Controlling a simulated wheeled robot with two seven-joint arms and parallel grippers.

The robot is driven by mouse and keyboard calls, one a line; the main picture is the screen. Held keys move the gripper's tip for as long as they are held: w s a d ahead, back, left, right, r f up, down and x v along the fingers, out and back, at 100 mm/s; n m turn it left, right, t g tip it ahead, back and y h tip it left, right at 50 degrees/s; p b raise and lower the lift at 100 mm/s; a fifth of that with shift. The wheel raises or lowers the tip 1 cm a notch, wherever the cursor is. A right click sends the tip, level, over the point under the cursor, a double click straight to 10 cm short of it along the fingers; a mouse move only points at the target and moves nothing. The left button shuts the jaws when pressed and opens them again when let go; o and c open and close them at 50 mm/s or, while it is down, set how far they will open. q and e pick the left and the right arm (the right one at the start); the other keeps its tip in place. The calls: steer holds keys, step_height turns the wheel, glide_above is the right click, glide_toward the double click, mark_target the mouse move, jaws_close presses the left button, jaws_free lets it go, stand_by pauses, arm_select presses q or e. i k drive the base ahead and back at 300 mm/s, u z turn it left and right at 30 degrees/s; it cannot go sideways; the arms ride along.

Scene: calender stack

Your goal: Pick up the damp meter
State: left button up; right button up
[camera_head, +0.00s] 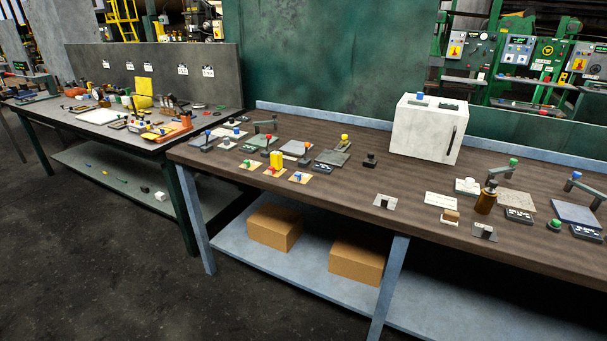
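I cannot tell for sure which thing is the damp meter, as the small things are hard to make out. A small yellow block-like device (277,160) stands upright near the front left of the brown worktable (330,186); it may be the damp meter. Small cards with coloured knobs, one red-topped (269,171) and one blue-topped (299,177), lie beside it. A larger yellow object (142,102) stands on the separate table at the left. Neither of my grippers is in view.
A white box-like cabinet (427,130) stands at the back of the worktable. A brown bottle (486,199) stands among small devices at the right. Cardboard boxes (273,227) sit on the lower shelf. The table's middle is fairly clear. Open floor lies at the front left.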

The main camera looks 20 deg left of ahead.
mark_target(276, 157)
steer(key=z, duration=0.35)
steer(key=i, duration=1.15)
steer(key=u, duration=0.45)
